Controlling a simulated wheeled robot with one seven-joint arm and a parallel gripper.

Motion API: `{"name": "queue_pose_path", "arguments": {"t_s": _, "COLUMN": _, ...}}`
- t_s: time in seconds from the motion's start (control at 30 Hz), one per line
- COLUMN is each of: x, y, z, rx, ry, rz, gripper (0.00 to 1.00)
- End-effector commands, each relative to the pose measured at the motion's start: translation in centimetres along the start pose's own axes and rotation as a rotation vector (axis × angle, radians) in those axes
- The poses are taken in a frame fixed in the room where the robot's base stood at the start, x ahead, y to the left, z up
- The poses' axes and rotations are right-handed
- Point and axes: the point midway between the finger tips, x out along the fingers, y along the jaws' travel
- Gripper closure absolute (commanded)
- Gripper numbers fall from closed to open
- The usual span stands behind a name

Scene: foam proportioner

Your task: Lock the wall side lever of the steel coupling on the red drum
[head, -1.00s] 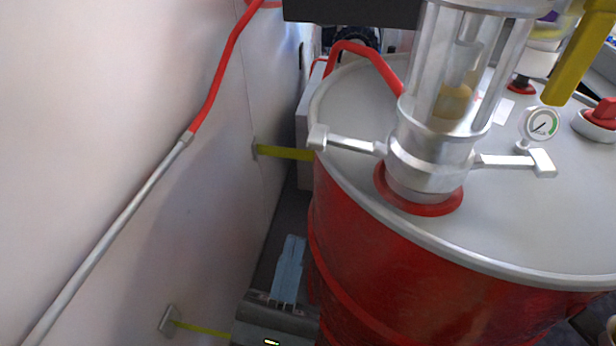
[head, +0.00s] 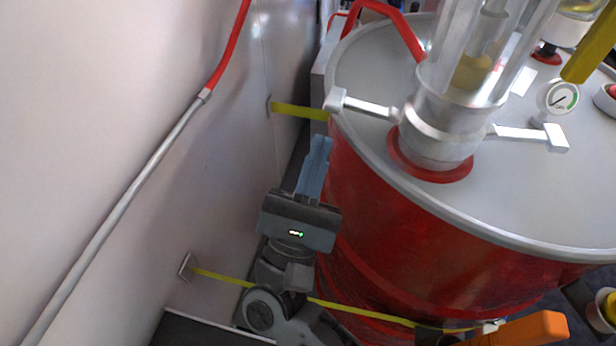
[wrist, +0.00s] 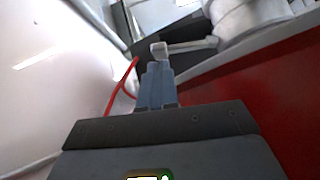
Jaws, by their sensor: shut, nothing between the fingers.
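The red drum (head: 400,240) has a grey lid (head: 540,200) with a steel coupling (head: 437,125) on it. The coupling's wall side lever (head: 365,106) sticks out level to the left, its square end over the lid rim. The other lever (head: 525,135) sticks out to the right. My gripper (head: 318,145) is shut and empty, in the gap between the wall and the drum, below and just short of the wall side lever's end. In the wrist view the fingertips (wrist: 158,68) point at the lever's end (wrist: 159,51); I cannot tell whether they touch.
The white wall (head: 120,100) with a grey pipe and red hose (head: 228,55) is close on the left. Yellow straps (head: 300,111) run from the wall to the drum. A pressure gauge (head: 558,98) stands on the lid at right.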

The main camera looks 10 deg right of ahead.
Motion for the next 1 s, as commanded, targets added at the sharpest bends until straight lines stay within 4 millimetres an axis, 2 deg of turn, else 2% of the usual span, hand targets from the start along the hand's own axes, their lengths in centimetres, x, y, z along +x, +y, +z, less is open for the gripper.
{"name": "queue_pose_path", "arguments": {"t_s": 0.1, "x": 1.6, "y": 0.0, "z": 0.1, "rx": 0.000, "ry": 0.000, "rz": -0.001, "gripper": 1.00}}
{"name": "queue_pose_path", "arguments": {"t_s": 0.23, "x": 2.3, "y": 0.0, "z": 0.0, "rx": 0.000, "ry": 0.001, "rz": 0.001, "gripper": 1.00}}
{"name": "queue_pose_path", "arguments": {"t_s": 0.77, "x": 2.4, "y": 0.0, "z": -0.1, "rx": 0.008, "ry": 0.000, "rz": -0.007, "gripper": 1.00}}
{"name": "queue_pose_path", "arguments": {"t_s": 1.0, "x": 2.5, "y": 0.2, "z": 0.0, "rx": 0.063, "ry": -0.001, "rz": -0.061, "gripper": 1.00}}
